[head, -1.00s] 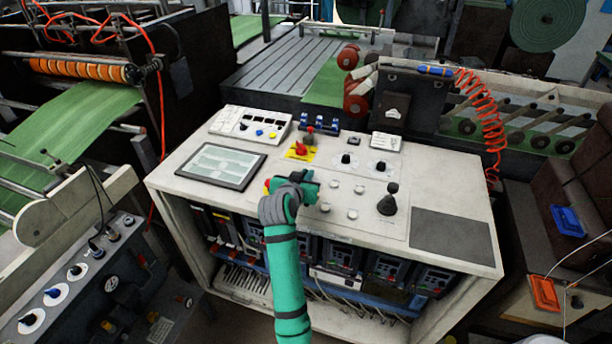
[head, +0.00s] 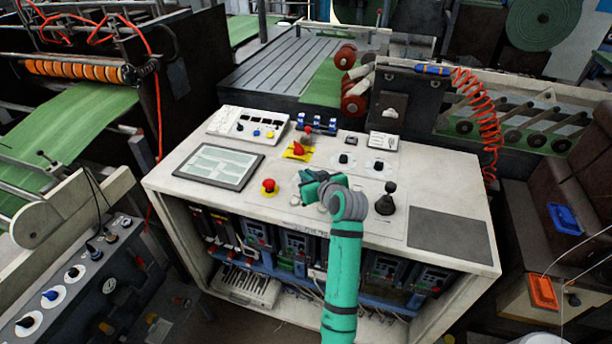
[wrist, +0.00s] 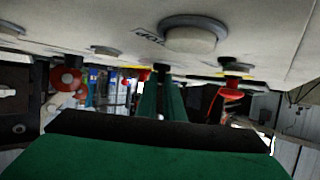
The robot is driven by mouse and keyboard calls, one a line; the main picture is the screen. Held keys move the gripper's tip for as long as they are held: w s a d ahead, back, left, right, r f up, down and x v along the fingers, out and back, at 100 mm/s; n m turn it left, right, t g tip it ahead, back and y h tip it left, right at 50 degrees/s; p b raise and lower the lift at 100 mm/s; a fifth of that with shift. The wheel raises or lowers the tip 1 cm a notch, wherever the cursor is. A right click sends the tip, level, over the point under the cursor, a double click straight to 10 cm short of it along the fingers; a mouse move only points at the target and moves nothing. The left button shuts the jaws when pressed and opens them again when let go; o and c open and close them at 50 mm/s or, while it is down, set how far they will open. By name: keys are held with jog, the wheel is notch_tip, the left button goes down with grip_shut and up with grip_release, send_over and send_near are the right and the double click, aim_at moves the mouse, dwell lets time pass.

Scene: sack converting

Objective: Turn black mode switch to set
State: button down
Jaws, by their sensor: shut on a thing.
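Two black knobs on white discs stand on the white control panel (head: 430,180), a nearer-centre one (head: 344,160) and one to its right (head: 378,167). I cannot tell which is the mode switch, and the set mark is not readable. My green gripper (head: 308,184) is low over the panel, left of and nearer than both knobs. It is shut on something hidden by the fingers. In the wrist view the panel is upside down along the top, and the green fingers (wrist: 162,100) point away below it.
A red mushroom button (head: 269,187) is just left of my gripper. A black joystick (head: 386,200) stands to the right. A screen (head: 218,166) lies left. A pale round button (wrist: 190,38) is close in the wrist view.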

jog(key=shift+d+n+g+y, duration=0.1)
jog(key=shift+n+g+y, duration=0.3)
jog(key=shift+n, duration=0.1)
jog(key=shift+f, duration=0.1)
jog(key=c, duration=1.9)
grip_release()
jog(key=shift+o, duration=0.2)
jog(key=shift+w, duration=0.1)
jog(key=v, duration=1.1)
jog(key=shift+f, duration=0.1)
